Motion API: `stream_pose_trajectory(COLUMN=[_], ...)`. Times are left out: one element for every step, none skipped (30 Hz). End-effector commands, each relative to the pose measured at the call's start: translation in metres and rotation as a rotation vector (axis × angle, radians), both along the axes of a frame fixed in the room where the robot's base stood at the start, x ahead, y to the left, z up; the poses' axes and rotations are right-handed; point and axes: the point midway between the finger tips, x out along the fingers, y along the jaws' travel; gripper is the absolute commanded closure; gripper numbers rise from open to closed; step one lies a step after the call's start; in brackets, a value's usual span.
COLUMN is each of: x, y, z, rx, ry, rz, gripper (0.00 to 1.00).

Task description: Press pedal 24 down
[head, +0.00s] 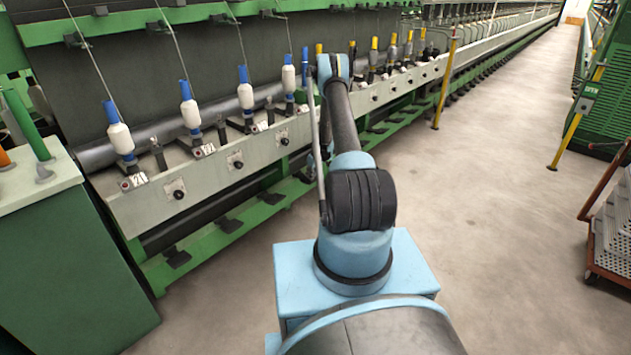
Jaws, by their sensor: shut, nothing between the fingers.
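A row of dark pedals sits on the green lower rail (205,245) along the spinning frame (205,185). Separate pedals show, one at the near left (178,258), one further along (229,225) and another beyond (270,198). No numbers show on the pedals. Small number plates sit on the pale panel above; the nearest plate (134,181) reads 20, and the farther ones are too small to read surely. I cannot pick out pedal 24; my arm covers part of the row. My arm rises in front of the frame and bends down beyond its elbow.
White bobbins with blue tops (190,112) stand above the panel, then yellow-topped ones (374,52). A green cabinet (70,265) stands at the left. A yellow post (445,82) stands by the frame. A cart (608,235) is at the right. The floor between is clear.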

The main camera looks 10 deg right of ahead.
Motion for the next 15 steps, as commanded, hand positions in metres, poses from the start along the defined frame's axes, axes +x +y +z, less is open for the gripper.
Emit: stream_pose_trajectory(x=[0.000,0.000,0.000,0.000,0.000,0.000,0.000,0.000,0.000,0.000,0.000,0.000,0.000,0.000,0.000], y=[0.000,0.000,0.000,0.000,0.000,0.000,0.000,0.000,0.000,0.000,0.000,0.000,0.000,0.000,0.000], z=[-0.002,-0.003,-0.004,-0.005,-0.006,-0.007,-0.008,-0.009,-0.010,-0.011,-0.012,-0.014,-0.015,-0.016,-0.017], rx=[0.000,0.000,0.000,0.000,0.000,0.000,0.000,0.000,0.000,0.000,0.000,0.000,0.000,0.000,0.000], ry=[0.000,0.000,0.000,0.000,0.000,0.000,0.000,0.000,0.000,0.000,0.000,0.000,0.000,0.000,0.000], rz=[0.000,0.000,0.000,0.000,0.000,0.000,0.000,0.000,0.000,0.000,0.000,0.000,0.000,0.000,0.000], gripper=[1.00,1.00,1.00,1.00,1.00,1.00,1.00,1.00,1.00,1.00,1.00,1.00,1.00,1.00,1.00])
